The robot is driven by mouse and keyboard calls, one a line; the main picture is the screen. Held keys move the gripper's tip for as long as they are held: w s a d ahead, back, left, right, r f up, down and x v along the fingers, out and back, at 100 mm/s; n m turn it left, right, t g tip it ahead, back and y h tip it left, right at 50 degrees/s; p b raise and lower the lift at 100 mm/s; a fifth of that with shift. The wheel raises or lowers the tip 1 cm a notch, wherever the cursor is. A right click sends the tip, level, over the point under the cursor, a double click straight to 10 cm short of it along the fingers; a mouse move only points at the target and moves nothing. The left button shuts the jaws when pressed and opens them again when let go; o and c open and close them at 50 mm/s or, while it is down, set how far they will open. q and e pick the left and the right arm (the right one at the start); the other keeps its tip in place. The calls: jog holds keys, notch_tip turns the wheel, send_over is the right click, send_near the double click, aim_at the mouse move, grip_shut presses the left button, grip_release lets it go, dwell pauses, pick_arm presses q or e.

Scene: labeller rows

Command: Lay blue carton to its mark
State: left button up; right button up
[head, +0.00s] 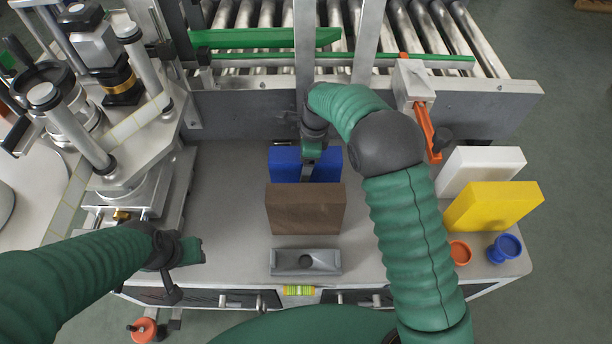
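The blue carton (283,165) stands on the grey worktop near the conveyor side, partly hidden behind a brown carton (305,209). My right gripper (309,166) reaches down over the blue carton, with a finger across its near face. The far finger is hidden, so I cannot tell whether it grips the carton. My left gripper (184,272) is open and empty over the worktop's left front edge. I cannot make out a mark for the blue carton.
White (480,170) and yellow (492,207) cartons stand at right, near orange (460,252) and blue (505,248) round pieces. Labeller machinery (120,130) fills the left; a roller conveyor (260,68) runs behind.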

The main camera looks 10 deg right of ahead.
jog(key=shift+a+r, duration=0.1)
jog(key=shift+a, duration=0.15)
jog(key=c, duration=0.7)
jog(key=shift+d, duration=0.1)
grip_shut()
